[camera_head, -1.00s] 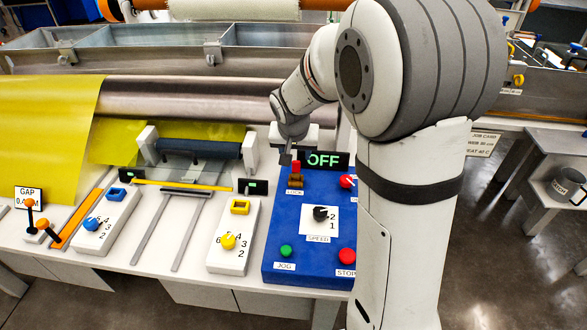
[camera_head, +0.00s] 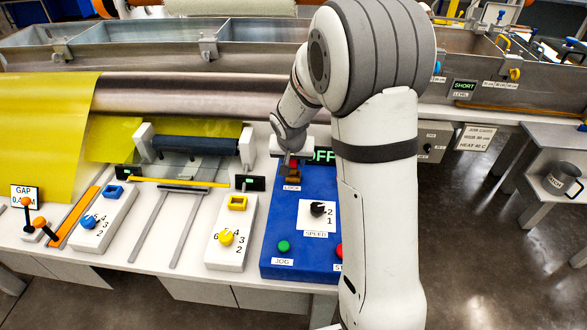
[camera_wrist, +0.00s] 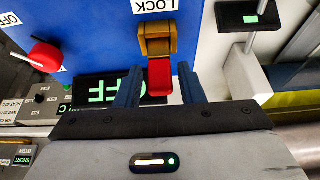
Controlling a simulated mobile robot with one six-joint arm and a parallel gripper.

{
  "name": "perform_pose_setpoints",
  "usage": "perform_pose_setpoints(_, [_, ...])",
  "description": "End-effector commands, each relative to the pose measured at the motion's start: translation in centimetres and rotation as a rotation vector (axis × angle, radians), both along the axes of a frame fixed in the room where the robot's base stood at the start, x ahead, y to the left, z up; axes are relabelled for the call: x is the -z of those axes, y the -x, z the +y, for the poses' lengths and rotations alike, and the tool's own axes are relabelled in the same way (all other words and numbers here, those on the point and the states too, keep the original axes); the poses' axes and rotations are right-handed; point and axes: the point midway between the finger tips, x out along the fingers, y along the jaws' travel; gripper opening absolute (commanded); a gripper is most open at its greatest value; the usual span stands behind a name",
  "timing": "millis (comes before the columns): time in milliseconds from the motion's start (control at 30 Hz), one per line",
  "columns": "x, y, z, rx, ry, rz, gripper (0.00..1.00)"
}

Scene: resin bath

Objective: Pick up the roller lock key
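The roller lock key (camera_head: 293,164) is a small red piece standing in a brass lock block (camera_head: 292,178) on the blue control panel, just above the LOCK label. In the wrist view the red key (camera_wrist: 160,77) points out of the brass block (camera_wrist: 157,40) toward my gripper. My gripper (camera_wrist: 158,72) is open, with one dark finger on each side of the key and a visible gap on both sides. In the head view my gripper (camera_head: 287,157) is at the key and partly covers it.
The blue panel (camera_head: 272,225) also carries a green JOG button (camera_head: 284,246), a black SPEED knob (camera_head: 317,209) and a red button (camera_head: 339,250), partly behind my arm. An OFF display (camera_head: 321,156) stands close behind the lock. A white box with a yellow knob (camera_head: 226,237) is left of the panel.

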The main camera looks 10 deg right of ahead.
Motion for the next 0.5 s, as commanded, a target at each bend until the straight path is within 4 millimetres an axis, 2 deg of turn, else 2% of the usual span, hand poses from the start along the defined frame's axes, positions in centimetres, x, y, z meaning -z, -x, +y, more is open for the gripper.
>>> perform_pose_setpoints(67, [-0.01,0.01,0.02,0.000,0.000,0.000,0.28])
perform_pose_setpoints(400, [-0.02,0.02,0.06,-0.001,0.000,0.000,0.01])
perform_pose_setpoints(500, [-0.03,0.01,0.08,-0.001,0.000,0.000,0.00])
